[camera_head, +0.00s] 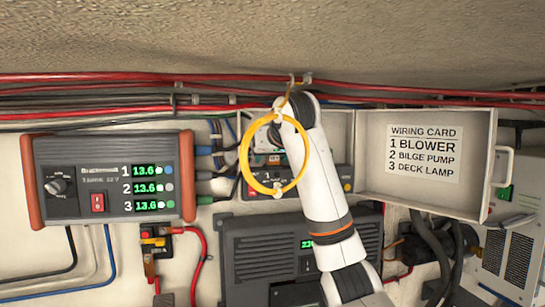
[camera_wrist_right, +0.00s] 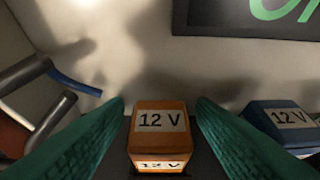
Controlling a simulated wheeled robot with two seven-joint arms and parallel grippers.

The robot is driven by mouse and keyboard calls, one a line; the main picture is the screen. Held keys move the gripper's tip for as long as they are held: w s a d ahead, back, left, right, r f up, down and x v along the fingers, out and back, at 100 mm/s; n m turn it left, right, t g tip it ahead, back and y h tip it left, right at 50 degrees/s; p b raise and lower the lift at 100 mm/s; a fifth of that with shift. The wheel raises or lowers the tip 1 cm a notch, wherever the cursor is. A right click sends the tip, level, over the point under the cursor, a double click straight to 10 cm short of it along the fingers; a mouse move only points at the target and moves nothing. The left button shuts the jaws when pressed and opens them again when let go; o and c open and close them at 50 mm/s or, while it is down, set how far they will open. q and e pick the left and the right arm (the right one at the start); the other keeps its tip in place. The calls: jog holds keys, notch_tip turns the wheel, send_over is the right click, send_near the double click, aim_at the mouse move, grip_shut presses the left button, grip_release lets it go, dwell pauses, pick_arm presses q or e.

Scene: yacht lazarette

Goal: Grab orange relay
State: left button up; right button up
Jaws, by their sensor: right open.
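The orange relay (camera_wrist_right: 160,135) is a box-shaped block with a white "12 V" label, at the bottom middle of the right wrist view. My right gripper (camera_wrist_right: 160,103) is open, its two teal fingers on either side of the relay. A small gap shows at each side, so it does not appear gripped. In the head view my white right arm (camera_head: 322,190) reaches up toward the open wiring box, and its fingers and the relay are hidden there. My left gripper is not in view.
A yellow ring (camera_head: 246,163) hangs by my right arm. The opened lid (camera_head: 380,150) bears a wiring card (camera_head: 423,153). A power unit (camera_head: 110,178) is at left. Red cables (camera_head: 420,92) run along the top.

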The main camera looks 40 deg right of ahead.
jog(key=shift+s, duration=0.15)
jog(key=shift+c, duration=0.9)
jog(key=shift+a, duration=0.1)
jog(key=c, duration=0.9)
jog(key=shift+r, duration=0.2)
jog(key=shift+r+b, duration=0.25)
jog(key=shift+b, duration=0.15)
jog(key=s+a+b, duration=0.2)
jog(key=s+a, duration=0.1)
jog(key=s, duration=0.3)
jog(key=s+a+f+b, duration=0.1)
jog(key=s+a+b, duration=0.1)
jog(key=s+a, duration=0.2)
jog(key=s+a+f+b, duration=0.1)
jog(key=s+a+b, duration=0.1)
jog(key=s, duration=0.6)
jog(key=shift+s+a+b, duration=0.35)
jog(key=shift+a+b, duration=0.05)
jog(key=shift+a, duration=0.3)
